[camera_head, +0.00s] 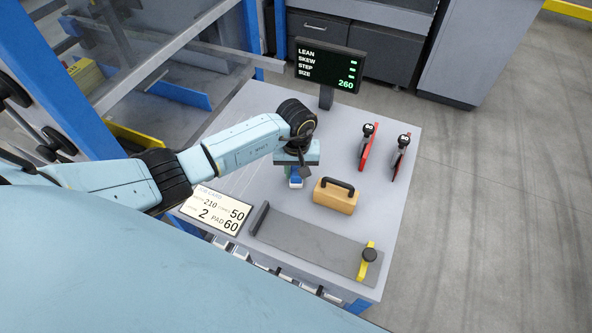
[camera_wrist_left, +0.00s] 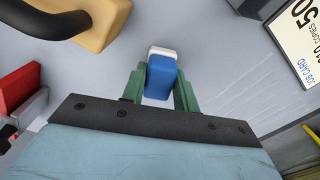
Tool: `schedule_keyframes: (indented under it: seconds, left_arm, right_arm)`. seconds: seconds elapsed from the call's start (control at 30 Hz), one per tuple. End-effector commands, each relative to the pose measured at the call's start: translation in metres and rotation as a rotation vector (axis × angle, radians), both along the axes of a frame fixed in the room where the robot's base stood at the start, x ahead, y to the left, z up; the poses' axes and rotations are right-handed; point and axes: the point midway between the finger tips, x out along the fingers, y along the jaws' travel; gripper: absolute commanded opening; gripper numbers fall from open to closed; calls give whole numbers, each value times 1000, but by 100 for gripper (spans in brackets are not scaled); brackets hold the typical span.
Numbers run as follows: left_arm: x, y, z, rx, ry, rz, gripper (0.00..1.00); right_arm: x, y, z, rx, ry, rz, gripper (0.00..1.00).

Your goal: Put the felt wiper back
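The felt wiper (camera_head: 295,181) has a blue body and a white strip at its lower end. It shows below my left gripper (camera_head: 296,170), over the grey table between the display post and the wooden block. In the left wrist view the wiper (camera_wrist_left: 160,76) sits between the green fingers of my left gripper (camera_wrist_left: 159,88), which close against its sides. Whether the white end touches the table I cannot tell. My right gripper is not in view.
A wooden block with a black handle (camera_head: 335,197) stands close to the right of the wiper. Two red clamps (camera_head: 367,148) (camera_head: 401,158) stand farther right. A grey plate (camera_head: 312,243) with a yellow stop (camera_head: 365,263) and a job card (camera_head: 216,211) lie in front. A display (camera_head: 330,64) stands behind.

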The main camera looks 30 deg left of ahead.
Motion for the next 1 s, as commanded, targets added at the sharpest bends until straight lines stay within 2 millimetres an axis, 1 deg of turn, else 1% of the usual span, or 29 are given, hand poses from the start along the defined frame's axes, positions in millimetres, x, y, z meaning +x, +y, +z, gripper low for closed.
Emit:
schedule_keyframes:
  seconds: [0.03,0.17,0.43,0.53,0.67,0.9,1.0]
  left_arm:
    - [-2,1,-2,1,4,0,36]
    - [-1,0,-1,1,4,0,53]
    - [-1,0,0,1,2,0,54]
    - [0,0,6,0,-1,0,54]
    - [1,1,26,2,-4,-1,54]
    - [1,1,78,2,-4,-2,54]
    - [0,1,96,2,-2,-2,54]
  right_arm:
    - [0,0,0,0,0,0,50]
    - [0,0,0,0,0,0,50]
    - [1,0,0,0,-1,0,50]
    - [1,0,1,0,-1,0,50]
    - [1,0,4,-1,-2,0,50]
    - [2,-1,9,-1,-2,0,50]
    - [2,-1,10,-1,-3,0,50]
